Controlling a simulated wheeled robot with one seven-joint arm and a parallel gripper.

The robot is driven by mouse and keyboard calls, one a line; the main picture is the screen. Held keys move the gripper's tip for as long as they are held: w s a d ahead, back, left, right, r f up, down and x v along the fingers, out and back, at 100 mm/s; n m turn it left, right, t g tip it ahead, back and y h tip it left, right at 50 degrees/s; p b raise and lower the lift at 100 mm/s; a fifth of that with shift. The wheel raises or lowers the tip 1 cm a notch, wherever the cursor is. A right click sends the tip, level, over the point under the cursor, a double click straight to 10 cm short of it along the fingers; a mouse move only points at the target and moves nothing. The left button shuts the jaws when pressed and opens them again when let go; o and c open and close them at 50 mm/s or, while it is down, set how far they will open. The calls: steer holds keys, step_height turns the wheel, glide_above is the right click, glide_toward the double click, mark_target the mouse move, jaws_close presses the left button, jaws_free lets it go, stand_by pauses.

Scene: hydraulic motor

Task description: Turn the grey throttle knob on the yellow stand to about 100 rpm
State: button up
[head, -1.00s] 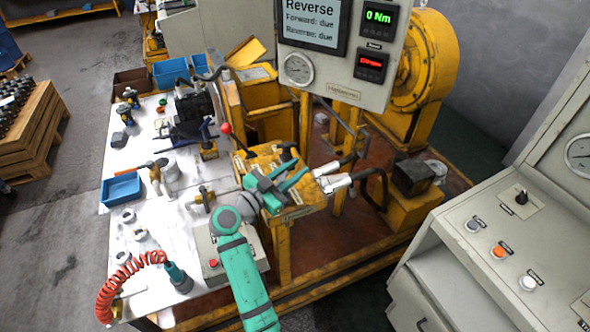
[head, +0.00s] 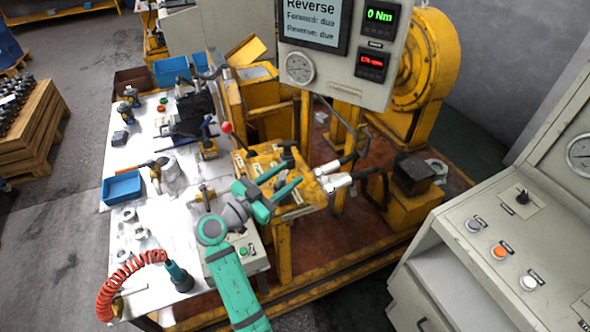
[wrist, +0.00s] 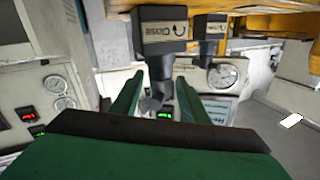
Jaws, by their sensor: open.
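The yellow stand (head: 268,160) is at the middle of the head view, with dark and pale fittings on its top. In the wrist view a dark block marked "Close" with a curved arrow (wrist: 160,32) carries a grey knob (wrist: 159,72). This knob appears between my two fingers, with a finger on each side; whether they touch it cannot be told. My gripper (head: 291,173) is open over the front of the stand's top. In the head view the knob is not clear. The panel has a red readout (head: 371,62), too blurred to read surely.
A second dark block with a grey knob (wrist: 210,32) is close on the right in the wrist view. Pale hose fittings (head: 335,181) stick out right of the stand. A red-tipped lever (head: 227,128) rises behind. A white table (head: 150,210) with loose parts is left.

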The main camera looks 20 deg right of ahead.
mark_target(279, 188)
steer(key=v, duration=0.6)
steer(key=shift+s+a, duration=0.1)
steer(key=shift+a, duration=0.15)
steer(key=shift+d+f+n+t+y, duration=0.2)
steer(key=shift+f+n+t+y, duration=0.45)
steer(key=shift+n, duration=0.25)
steer(key=shift+s+d+f+n+t+y, duration=0.15)
steer(key=shift+f+n+t+y, duration=0.15)
steer(key=shift+n+t+y, duration=0.25)
steer(key=shift+s+f+n+t+y, duration=0.2)
steer(key=shift+n+t+y, duration=0.2)
steer(key=shift+n+t, duration=0.3)
steer(key=shift+s+r+n+t+y, duration=0.15)
steer(key=shift+s+n+t+y, duration=0.25)
steer(key=shift+n+t, duration=0.25)
steer(key=r+n+t+y, duration=0.1)
steer(key=s+n+t, duration=0.1)
steer(key=shift+d+r+n+y, duration=0.1)
steer(key=shift+r+n+y, duration=0.2)
steer(key=shift+r+y, duration=0.1)
steer(key=x, duration=1)
steer(key=shift+s+d, duration=0.1)
